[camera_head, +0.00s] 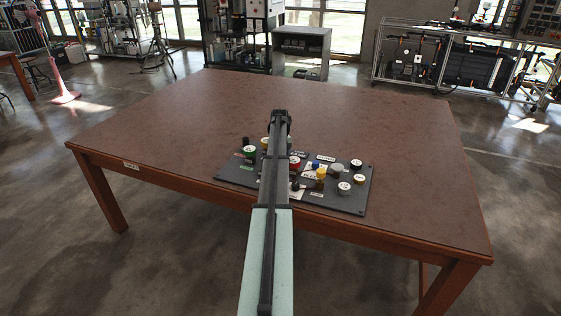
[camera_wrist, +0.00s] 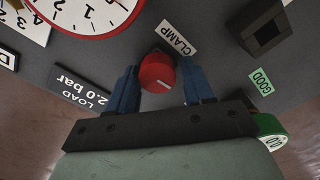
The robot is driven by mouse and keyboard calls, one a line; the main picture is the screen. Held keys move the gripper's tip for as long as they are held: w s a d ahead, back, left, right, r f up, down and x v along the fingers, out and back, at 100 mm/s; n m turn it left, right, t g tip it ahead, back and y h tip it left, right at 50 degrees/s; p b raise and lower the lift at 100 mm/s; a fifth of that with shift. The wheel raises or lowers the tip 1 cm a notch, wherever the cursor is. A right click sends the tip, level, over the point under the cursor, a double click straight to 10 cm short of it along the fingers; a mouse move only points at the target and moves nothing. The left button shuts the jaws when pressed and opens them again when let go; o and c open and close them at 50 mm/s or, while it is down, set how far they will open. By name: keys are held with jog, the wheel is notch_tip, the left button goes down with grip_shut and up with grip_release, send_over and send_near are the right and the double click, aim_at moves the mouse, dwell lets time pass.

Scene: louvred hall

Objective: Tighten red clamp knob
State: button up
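The red clamp knob (camera_wrist: 156,73) shows in the wrist view, beside a white label reading CLAMP (camera_wrist: 177,38). My gripper (camera_wrist: 161,88) is open, with one blue finger to the left of the knob and one to the right. Gaps show between both fingers and the knob, so they do not appear to touch it. In the head view my arm covers part of the dark panel (camera_head: 345,203), and I cannot make out the clamp knob or the fingertips there.
A red-rimmed dial gauge (camera_wrist: 88,14) is near the knob's upper left. A black square block (camera_wrist: 262,32) is at the right, and a green round part (camera_wrist: 270,128) is at the lower right. The panel lies on a brown table (camera_head: 190,115), mostly clear around it.

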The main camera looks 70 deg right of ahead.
jog(key=o, duration=0.5)
jog(key=shift+s+a+f, duration=0.1)
jog(key=shift+s, duration=0.15)
jog(key=shift+r, duration=0.25)
jog(key=n, duration=1.3)
jog(key=shift+n, duration=0.4)
jog(key=n, duration=0.4)
jog(key=shift+n, duration=0.3)
jog(key=shift+f, duration=0.3)
